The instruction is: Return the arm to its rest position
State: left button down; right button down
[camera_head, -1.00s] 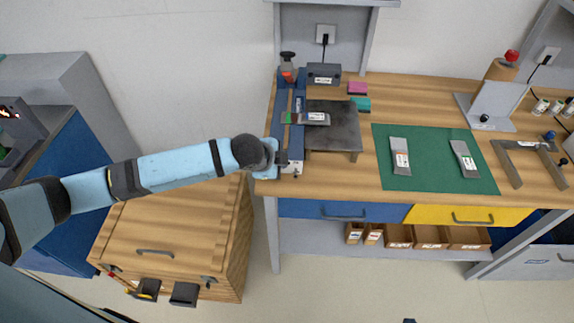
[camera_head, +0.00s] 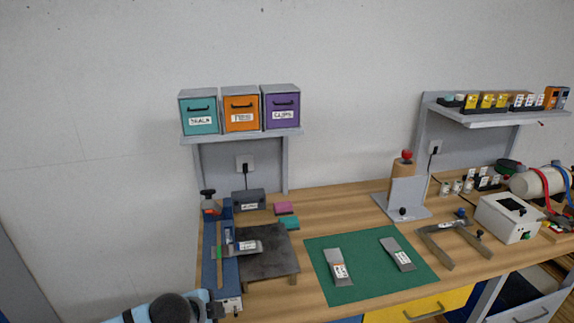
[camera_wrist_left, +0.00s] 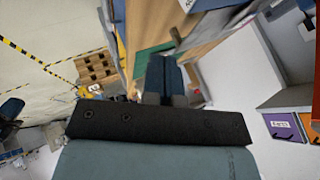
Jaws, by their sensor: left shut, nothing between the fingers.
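My left arm (camera_head: 140,314) enters the head view at the bottom left, mostly cut off by the frame edge. My left gripper (camera_head: 217,309) is shut and empty, beside the front end of the blue rail fixture (camera_head: 210,271) at the bench's left edge. I cannot tell whether it touches the fixture. In the left wrist view a dark bar and a teal-grey part of my own arm fill the bottom. My right arm is not in view.
A wooden workbench (camera_head: 325,210) carries a dark plate (camera_head: 272,264), a green mat (camera_head: 365,281) with two labelled flat pieces, and a white box (camera_head: 510,217). Teal, orange and purple bins (camera_head: 281,107) stand on a shelf above. Open wall lies left of the bench.

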pick_arm(q)
jog(key=s+d+f+n+t+h, duration=0.2)
jog(key=s+d+f+n, duration=0.45)
jog(key=s, duration=0.25)
jog(key=s+a+f+n+t+y, duration=0.1)
jog(key=s+a+f+n, duration=0.1)
jog(key=s, duration=0.4)
jog(key=s+a+f+n+y, duration=0.1)
jog(key=s+a+f+n, duration=0.2)
jog(key=s+a+f, duration=0.2)
jog(key=shift+s+f+n+t+y, duration=0.15)
jog(key=shift+s+n+t+y, duration=0.2)
jog(key=shift+s, duration=0.75)
